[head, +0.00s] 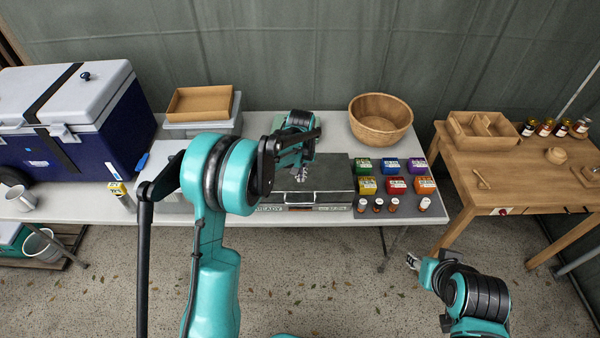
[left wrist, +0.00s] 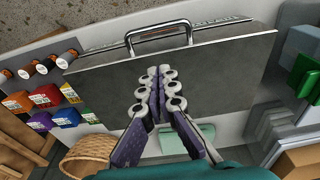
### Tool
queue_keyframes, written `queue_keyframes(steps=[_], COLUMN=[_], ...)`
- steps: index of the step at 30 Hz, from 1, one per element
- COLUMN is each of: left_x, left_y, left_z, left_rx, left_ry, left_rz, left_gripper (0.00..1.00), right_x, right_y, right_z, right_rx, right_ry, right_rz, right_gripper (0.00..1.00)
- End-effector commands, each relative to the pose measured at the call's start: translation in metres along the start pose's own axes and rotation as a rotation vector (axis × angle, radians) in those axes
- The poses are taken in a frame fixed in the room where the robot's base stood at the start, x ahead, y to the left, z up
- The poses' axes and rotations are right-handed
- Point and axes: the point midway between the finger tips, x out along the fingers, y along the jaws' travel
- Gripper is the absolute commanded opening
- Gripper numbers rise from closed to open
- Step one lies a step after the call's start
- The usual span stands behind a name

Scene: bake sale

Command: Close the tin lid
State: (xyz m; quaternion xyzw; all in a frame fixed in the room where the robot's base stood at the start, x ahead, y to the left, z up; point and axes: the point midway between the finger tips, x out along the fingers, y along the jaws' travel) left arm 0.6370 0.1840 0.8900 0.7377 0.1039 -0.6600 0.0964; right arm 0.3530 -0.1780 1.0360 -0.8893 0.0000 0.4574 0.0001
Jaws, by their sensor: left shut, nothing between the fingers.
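The tin (head: 335,184) is a wide grey metal box on the white table, with a handle on its front. Its dark grey lid (left wrist: 215,75) fills much of the left wrist view, where the handle (left wrist: 160,36) is at the top. The lid lies nearly flat; I cannot tell whether it is fully down. My left gripper (head: 300,176) is over the lid, its fingers together and empty; they also show in the left wrist view (left wrist: 158,88). Whether they touch the lid is unclear. My right gripper (head: 412,262) is low, in front of the tables, away from the tin.
Colored boxes (head: 391,184) and small bottles (head: 393,205) stand close to the right of the tin. A wicker basket (head: 380,131) is behind them. A cardboard tray (head: 200,102) and a blue cooler (head: 105,135) stand at the left. A wooden table (head: 490,190) is at the right.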

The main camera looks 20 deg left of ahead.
Motion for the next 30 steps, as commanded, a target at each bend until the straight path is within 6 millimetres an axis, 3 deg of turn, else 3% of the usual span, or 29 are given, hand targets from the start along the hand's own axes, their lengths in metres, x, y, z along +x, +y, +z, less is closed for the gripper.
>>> queue_keyframes(steps=[1,6,12,30], left_x=[0.016,0.052,0.075,0.086], left_y=[0.0,0.0,0.0,0.0], left_z=[0.0,0.0,0.018,0.029], left_rx=[0.0,0.0,0.0,0.0], left_ry=[0.0,0.001,0.001,0.002], left_rz=[0.0,0.0,0.0,0.0], left_gripper=[0.0,0.0,0.0,0.0], right_x=[0.006,0.016,0.025,0.029], right_y=[0.0,0.0,0.0,0.0], right_z=[0.004,0.011,0.017,0.021], right_rx=[0.0,0.0,0.0,0.0], right_ry=[0.0,0.0,0.0,0.0], right_rz=[0.0,0.0,0.0,0.0], right_gripper=[0.4,0.4,0.4,0.4])
